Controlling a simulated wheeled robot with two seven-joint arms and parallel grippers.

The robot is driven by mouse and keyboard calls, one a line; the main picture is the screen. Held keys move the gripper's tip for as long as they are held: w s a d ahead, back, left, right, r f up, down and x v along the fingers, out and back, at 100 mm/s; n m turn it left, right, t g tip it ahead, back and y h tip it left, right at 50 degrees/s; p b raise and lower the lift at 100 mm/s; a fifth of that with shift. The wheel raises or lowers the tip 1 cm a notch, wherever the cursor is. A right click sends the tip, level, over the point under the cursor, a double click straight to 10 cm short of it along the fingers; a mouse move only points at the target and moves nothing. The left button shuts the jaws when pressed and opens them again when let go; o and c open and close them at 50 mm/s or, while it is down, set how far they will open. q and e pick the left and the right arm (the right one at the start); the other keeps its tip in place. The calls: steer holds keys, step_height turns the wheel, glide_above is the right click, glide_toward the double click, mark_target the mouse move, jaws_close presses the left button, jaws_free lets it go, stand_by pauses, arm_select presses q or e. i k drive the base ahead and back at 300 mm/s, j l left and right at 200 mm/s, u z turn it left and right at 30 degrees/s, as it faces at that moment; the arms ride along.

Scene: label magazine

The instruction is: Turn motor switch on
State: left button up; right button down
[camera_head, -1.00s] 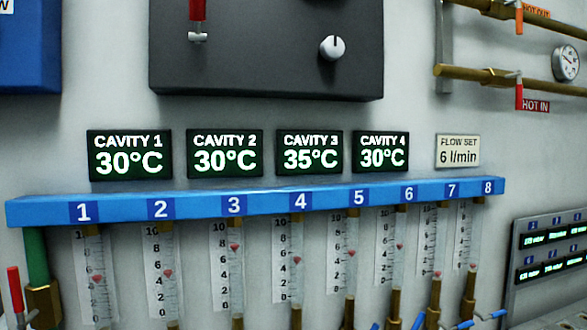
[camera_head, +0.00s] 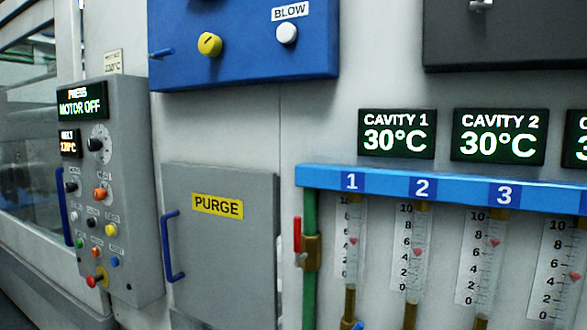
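A grey control panel (camera_head: 140,200) stands at the left in the head view, seen at an angle. Below are a smaller display (camera_head: 69,143) with amber text, a large black dial knob (camera_head: 95,144), a small black knob (camera_head: 71,187) and an orange knob (camera_head: 100,194). Several coloured buttons sit lower down. The small labels are too blurred to read surely, so I cannot tell which control is the motor switch. Neither of my grippers is in view.
A grey PURGE door (camera_head: 235,255) with a blue handle (camera_head: 168,247) is right of the panel. A blue box (camera_head: 245,50) hangs above it. The blue flow manifold (camera_head: 390,180) and cavity displays are at the right. A machine window (camera_head: 25,130) is at the far left.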

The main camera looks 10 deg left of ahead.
mark_target(68, 186)
steer(key=u, duration=1.4)
steer(key=i+j+z, duration=0.2)
steer(key=j, duration=0.3)
steer(key=i+j+z, duration=0.2)
steer(key=j, duration=0.3)
steer(key=j+z, duration=0.2)
steer(key=j, duration=0.3)
steer(key=i+j+z, duration=0.2)
steer(key=j, duration=0.4)
steer(key=i+j+z, duration=0.15)
steer(key=j, duration=0.2)
steer(key=i+j+z, duration=0.15)
steer(key=j, duration=0.25)
steer(key=i+j+z, duration=0.15)
steer(key=i+j, duration=0.15)
steer(key=i+j+z, duration=0.1)
steer(key=j, duration=0.4)
steer(key=i+j+z, duration=0.15)
steer(key=j, duration=0.3)
steer(key=i+j+z, duration=0.15)
steer(key=j, duration=0.3)
steer(key=i+j+z, duration=0.15)
steer(key=j, duration=0.3)
